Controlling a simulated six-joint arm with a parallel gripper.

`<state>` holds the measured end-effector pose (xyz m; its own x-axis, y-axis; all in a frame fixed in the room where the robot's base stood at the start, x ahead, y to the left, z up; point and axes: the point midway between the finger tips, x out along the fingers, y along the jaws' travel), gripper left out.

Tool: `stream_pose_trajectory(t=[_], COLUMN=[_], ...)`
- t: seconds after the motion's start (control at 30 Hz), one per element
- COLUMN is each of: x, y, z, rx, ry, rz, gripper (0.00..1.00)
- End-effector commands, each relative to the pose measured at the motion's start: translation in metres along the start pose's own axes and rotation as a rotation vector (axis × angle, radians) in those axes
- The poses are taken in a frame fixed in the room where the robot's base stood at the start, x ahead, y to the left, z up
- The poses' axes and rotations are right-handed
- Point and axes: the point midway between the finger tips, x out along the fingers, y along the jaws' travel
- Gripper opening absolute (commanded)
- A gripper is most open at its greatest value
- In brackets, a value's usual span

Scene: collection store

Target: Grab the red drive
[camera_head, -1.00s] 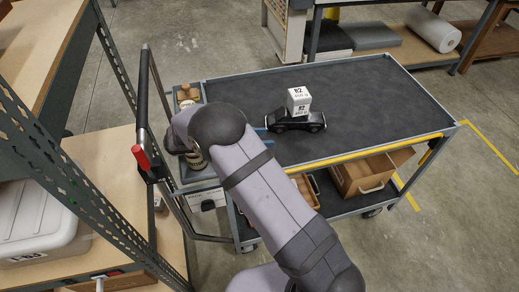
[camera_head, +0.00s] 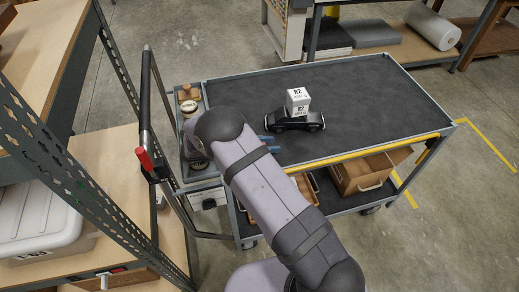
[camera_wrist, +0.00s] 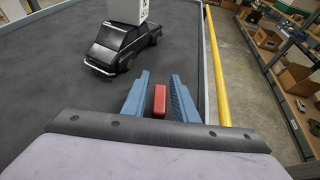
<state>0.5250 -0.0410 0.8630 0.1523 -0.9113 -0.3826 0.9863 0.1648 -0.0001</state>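The red drive (camera_wrist: 159,100) is a small red block on the dark cart top, seen in the wrist view between the two blue fingers. My gripper (camera_wrist: 160,97) is open, one finger on each side of the drive, with a dark gap at its left side; I cannot tell whether the right finger touches it. In the head view my gripper (camera_head: 271,144) shows only as blue fingertips beside my arm, and the drive is hidden there.
A black toy car (camera_head: 294,121) with a white labelled block (camera_head: 298,99) on it stands just beyond my gripper. The cart top (camera_head: 370,95) is clear to its right. A yellow rail (camera_head: 352,151) runs along the near edge. A narrow tray (camera_head: 190,130) lies at the cart's left end.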

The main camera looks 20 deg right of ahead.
Motion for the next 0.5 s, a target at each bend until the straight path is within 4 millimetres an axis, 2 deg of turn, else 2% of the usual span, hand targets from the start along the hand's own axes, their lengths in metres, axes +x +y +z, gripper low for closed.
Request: stream_pose_trajectory(t=[0.03, 0.1, 0.5], x=[-0.0001, -0.0001, -0.0015], y=[0.0000, 0.0000, 0.0003], z=[0.0001, 0.0001, 0.0030], rx=[0.000, 0.000, 0.001], ry=[0.000, 0.000, 0.000], rz=[0.000, 0.000, 0.000], gripper=[0.13, 0.00, 0.00])
